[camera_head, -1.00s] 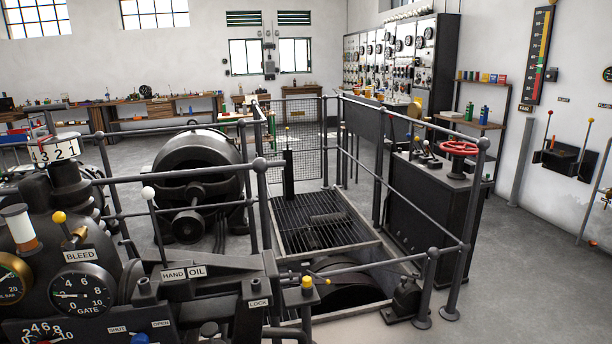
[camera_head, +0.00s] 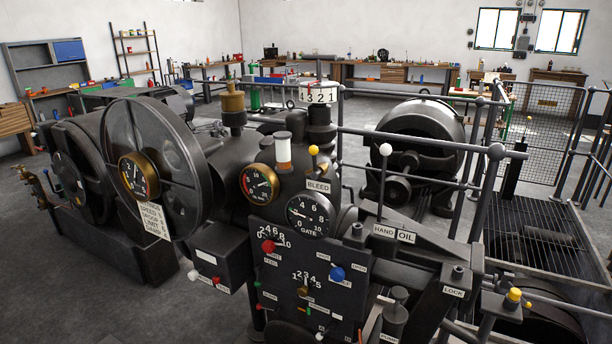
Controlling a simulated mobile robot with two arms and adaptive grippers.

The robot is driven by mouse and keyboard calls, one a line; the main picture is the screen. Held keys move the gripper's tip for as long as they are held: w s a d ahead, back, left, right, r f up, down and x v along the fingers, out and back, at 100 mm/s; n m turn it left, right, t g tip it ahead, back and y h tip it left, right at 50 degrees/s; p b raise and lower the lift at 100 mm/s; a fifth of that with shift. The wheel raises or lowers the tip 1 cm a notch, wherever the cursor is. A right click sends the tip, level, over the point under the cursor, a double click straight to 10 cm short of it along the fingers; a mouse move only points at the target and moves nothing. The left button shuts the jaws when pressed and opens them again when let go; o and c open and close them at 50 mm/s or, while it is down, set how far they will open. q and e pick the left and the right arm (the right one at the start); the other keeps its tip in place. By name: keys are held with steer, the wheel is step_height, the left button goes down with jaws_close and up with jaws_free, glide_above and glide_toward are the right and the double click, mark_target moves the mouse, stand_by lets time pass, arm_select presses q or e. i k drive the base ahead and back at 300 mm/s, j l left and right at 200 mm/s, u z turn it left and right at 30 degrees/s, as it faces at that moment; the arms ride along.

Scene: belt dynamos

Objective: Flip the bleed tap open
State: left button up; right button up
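The bleed tap (camera_head: 323,167) is a small brass tap on top of the dark machine housing. Its lever ends in a yellow ball (camera_head: 313,150) that stands up above the tap body. A white BLEED label (camera_head: 318,186) sits just below it. The GATE dial (camera_head: 309,214) is under the label, and a brass-rimmed gauge (camera_head: 260,183) is to the left. The lever looks roughly upright; its exact angle is too small to tell. Neither of my grippers shows in this view.
A white-tipped hand lever (camera_head: 385,150) and railings (camera_head: 430,140) stand right of the tap. A glass-and-brass oiler (camera_head: 284,150) stands close on its left. A panel with red and blue knobs (camera_head: 310,280) is below. Open grey floor (camera_head: 60,285) lies at the front left.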

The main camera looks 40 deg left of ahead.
mark_target(312, 150)
steer(key=u, duration=1.55)
